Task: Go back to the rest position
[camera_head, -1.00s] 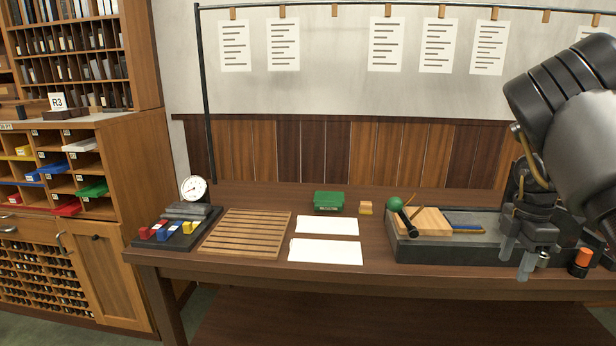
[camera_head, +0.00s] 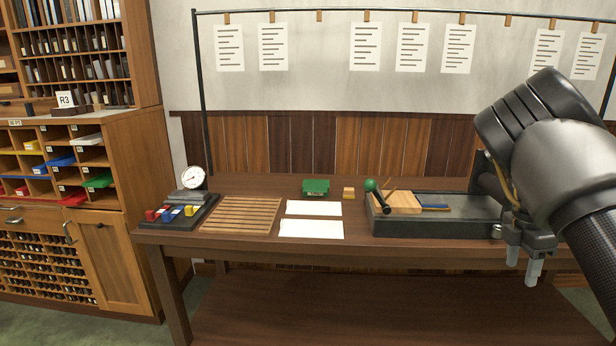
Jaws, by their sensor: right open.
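My right gripper (camera_head: 524,268) hangs fingers-down at the right end of the bench, in front of its front edge. Its two pale fingertips are apart, with nothing visible between them. My right arm comes in from the right edge and covers that end of the bench. My left gripper is outside the view. The wooden bench (camera_head: 330,257) runs across the middle of the picture.
A wooden cabinet (camera_head: 105,265) stands left.

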